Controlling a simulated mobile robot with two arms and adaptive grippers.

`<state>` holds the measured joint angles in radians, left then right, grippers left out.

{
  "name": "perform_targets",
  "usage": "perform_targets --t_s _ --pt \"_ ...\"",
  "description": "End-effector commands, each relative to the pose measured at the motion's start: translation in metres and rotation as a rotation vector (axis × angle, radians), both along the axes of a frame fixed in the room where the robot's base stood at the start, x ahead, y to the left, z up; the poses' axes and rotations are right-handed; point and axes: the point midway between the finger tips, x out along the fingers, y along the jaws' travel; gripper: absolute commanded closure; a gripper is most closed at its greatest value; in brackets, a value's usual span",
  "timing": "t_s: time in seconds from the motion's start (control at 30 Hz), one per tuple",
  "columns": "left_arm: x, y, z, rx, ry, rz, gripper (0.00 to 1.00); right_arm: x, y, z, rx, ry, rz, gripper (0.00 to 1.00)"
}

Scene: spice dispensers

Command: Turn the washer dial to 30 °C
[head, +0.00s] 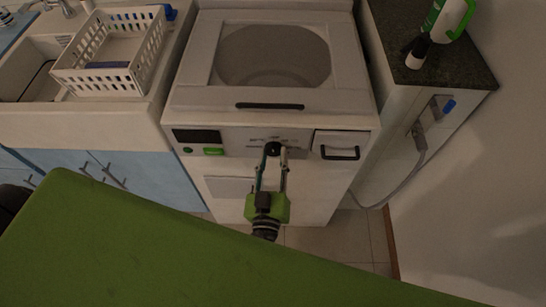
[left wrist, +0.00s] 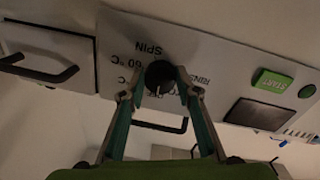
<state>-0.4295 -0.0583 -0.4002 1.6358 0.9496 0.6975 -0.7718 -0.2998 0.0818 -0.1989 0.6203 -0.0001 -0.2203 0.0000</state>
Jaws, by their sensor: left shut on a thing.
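The washer (head: 272,75) stands ahead of me, its control panel (head: 232,141) on the front. The black round dial (head: 272,149) sits mid-panel; it also shows in the left wrist view (left wrist: 159,73). My left gripper (head: 274,158) is shut on the dial, one fingertip on each side. In the left wrist view, the panel appears upside down, with SPIN, 60 °C and part of RINSE readable around the dial. Other labels are partly hidden by the fingers. A small light mark shows on the dial, but its exact setting is hard to read. My right gripper is not in view.
A green START button (left wrist: 272,80) and a dark display (left wrist: 254,114) lie beside the dial. A drawer with a black handle (head: 340,153) is at the panel's right. A sink with a white basket (head: 112,40) stands left; a dark counter (head: 420,55) with bottles stands right.

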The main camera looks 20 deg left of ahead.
Motion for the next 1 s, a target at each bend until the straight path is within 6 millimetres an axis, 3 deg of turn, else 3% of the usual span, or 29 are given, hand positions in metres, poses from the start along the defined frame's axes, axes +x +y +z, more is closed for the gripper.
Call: perform_targets --t_s 0.7,1.0 --pt "0.001 -0.002 -0.001 -0.557 -0.161 0.001 0.91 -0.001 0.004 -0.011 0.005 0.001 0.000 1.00" --pt "0.001 -0.003 0.000 -0.710 -0.203 0.001 0.91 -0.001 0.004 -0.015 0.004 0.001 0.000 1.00"
